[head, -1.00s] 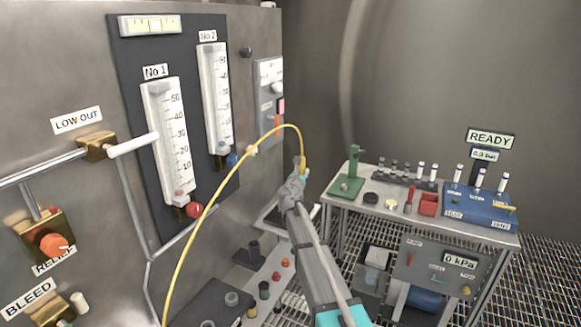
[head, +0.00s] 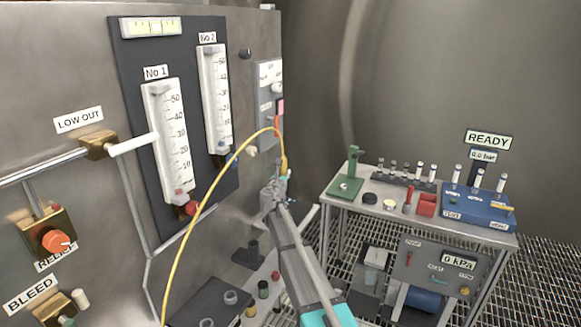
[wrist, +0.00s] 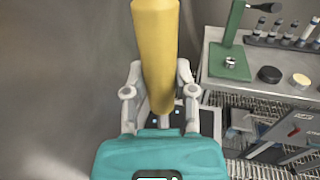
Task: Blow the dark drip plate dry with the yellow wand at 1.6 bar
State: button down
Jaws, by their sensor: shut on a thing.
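My gripper (head: 279,182) is shut on the yellow wand (head: 284,163), in front of the right end of the steel panel. The wand also fills the upper middle of the wrist view (wrist: 156,50), between both fingers (wrist: 158,98). A yellow hose (head: 213,190) arches from it down to the lower left. A dark surface with small pale spots (wrist: 207,122) shows below and behind the fingers in the wrist view, largely covered; it may be the drip plate. In the head view my arm hides that area. The small bar readout (head: 483,156) appears to read 0.0 bar.
The steel panel (head: 60,140) with gauge tubes and protruding valves stands close on the left. A bench (head: 335,194) with a green stand (head: 350,175), red box and blue block (head: 478,206) stands right. A low shelf with small parts (head: 263,289) lies below my arm.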

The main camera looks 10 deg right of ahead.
jog(key=shift+s+d+r+p, duration=0.1)
jog(key=shift+d+r+p, duration=0.4)
jog(key=shift+r+p, duration=0.25)
jog(key=shift+d+r+p, duration=0.5)
jog(key=shift+r+p, duration=0.15)
jog(key=shift+r, duration=0.1)
jog(key=shift+f, duration=0.15)
jog(key=shift+f+b, duration=1.35)
jog(key=shift+b, duration=0.15)
dwell(0.4)
